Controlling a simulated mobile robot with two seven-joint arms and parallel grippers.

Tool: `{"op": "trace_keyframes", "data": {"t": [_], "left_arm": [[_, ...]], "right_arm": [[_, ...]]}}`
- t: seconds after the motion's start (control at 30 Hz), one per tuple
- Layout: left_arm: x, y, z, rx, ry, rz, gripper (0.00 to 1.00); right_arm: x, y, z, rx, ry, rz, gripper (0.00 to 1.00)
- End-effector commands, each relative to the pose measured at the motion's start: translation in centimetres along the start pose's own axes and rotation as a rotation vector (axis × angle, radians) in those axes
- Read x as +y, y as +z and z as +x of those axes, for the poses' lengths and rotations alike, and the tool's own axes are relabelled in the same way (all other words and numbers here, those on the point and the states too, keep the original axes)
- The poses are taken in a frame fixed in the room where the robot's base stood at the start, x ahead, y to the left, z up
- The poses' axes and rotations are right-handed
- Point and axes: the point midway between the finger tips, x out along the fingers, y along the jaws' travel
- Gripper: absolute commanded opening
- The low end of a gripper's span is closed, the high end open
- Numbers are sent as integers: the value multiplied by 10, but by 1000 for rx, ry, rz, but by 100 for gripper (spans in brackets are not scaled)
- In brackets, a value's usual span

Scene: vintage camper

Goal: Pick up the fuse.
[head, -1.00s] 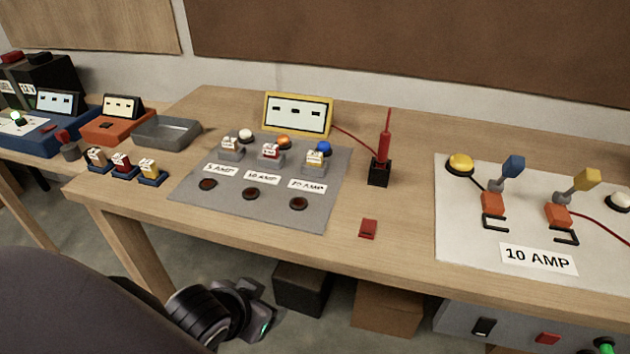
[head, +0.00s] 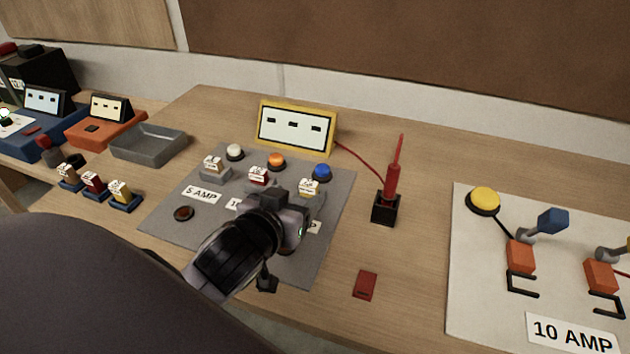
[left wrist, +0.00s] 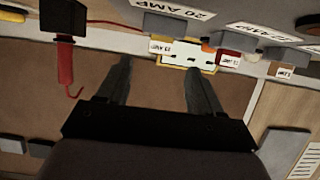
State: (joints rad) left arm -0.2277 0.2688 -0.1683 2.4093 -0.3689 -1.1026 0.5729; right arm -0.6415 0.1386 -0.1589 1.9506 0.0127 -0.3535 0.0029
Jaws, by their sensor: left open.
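Three small fuses, tan (head: 213,162), red (head: 259,175) and yellow (head: 309,186), stand in grey holders on the grey panel. Three more, tan (head: 69,171), red (head: 94,181) and yellow (head: 121,190), stand in blue bases at the table's left. A flat red piece (head: 365,285) lies loose right of the panel; I cannot tell whether it is a fuse. My left gripper (head: 288,222) is above the panel's front right part, hiding some labels and sockets. In the left wrist view its fingers (left wrist: 160,78) are apart with nothing between them. My right gripper is not in view.
A yellow-framed meter (head: 296,128) stands behind the panel. A red probe (head: 393,180) rises from a black block to the right. A white switch board (head: 480,270) lies farther right, a grey tray (head: 148,145) at left. Bare wood surrounds the red piece.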

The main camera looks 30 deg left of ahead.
Motion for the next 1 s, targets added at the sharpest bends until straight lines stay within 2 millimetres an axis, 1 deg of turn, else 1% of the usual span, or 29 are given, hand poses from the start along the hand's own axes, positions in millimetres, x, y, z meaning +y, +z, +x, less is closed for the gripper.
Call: {"op": "trace_keyframes", "data": {"t": [0.2, 0.33, 0.47, 0.6, 0.73, 0.97, 1.0], "left_arm": [[0, -2, 18, 1, 0, 3, 66], [0, -4, 29, 0, -1, 2, 66], [0, -8, 46, 1, -1, 3, 66], [0, -7, 62, 0, -1, 2, 66], [0, -6, 69, 0, -1, 1, 66], [0, -6, 69, 0, 0, 0, 66], [0, -6, 69, 0, 0, 0, 56]], "right_arm": [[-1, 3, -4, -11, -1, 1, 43], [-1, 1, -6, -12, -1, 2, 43], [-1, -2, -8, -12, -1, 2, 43], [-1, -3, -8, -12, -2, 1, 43], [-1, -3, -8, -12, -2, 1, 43], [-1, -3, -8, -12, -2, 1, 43], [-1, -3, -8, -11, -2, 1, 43]]}}
